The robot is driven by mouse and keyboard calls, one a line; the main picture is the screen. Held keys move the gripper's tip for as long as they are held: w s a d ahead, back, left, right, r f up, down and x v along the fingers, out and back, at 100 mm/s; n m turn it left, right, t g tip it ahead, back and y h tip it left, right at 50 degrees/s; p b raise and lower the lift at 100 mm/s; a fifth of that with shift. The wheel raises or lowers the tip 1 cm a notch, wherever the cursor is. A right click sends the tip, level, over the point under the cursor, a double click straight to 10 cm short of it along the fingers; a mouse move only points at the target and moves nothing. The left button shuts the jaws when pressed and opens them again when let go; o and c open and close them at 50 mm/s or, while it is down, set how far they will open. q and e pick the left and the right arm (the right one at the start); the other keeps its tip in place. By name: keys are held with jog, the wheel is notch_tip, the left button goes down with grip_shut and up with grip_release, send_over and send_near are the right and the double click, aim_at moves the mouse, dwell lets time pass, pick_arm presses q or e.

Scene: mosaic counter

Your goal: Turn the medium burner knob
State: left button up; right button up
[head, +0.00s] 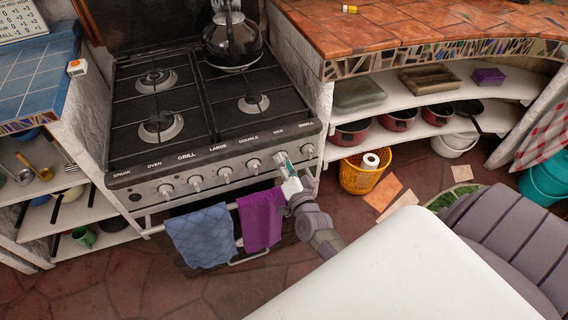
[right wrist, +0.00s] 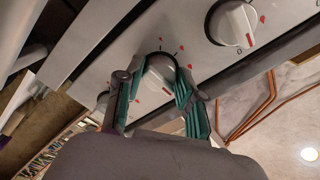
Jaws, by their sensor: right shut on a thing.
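The stove's front panel (head: 212,167) carries a row of white knobs under printed labels. The medium burner knob, under the MED label, is mostly covered by my right gripper (head: 284,165) in the head view. In the right wrist view the medium burner knob (right wrist: 158,74) is white with a red mark, between the green-padded fingers of my right gripper (right wrist: 154,102), which is shut on it. My left gripper is not in view.
The small burner knob (head: 308,151) and double knob (head: 254,166) sit close on either side. A blue towel (head: 201,236) and a purple towel (head: 261,217) hang on the oven rail below. A black kettle (head: 232,41) stands on a back burner.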

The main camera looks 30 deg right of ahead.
jog(key=shift+m, duration=0.6)
jog(key=o, duration=1.1)
jog(key=shift+o, duration=0.2)
jog(key=v, duration=1.2)
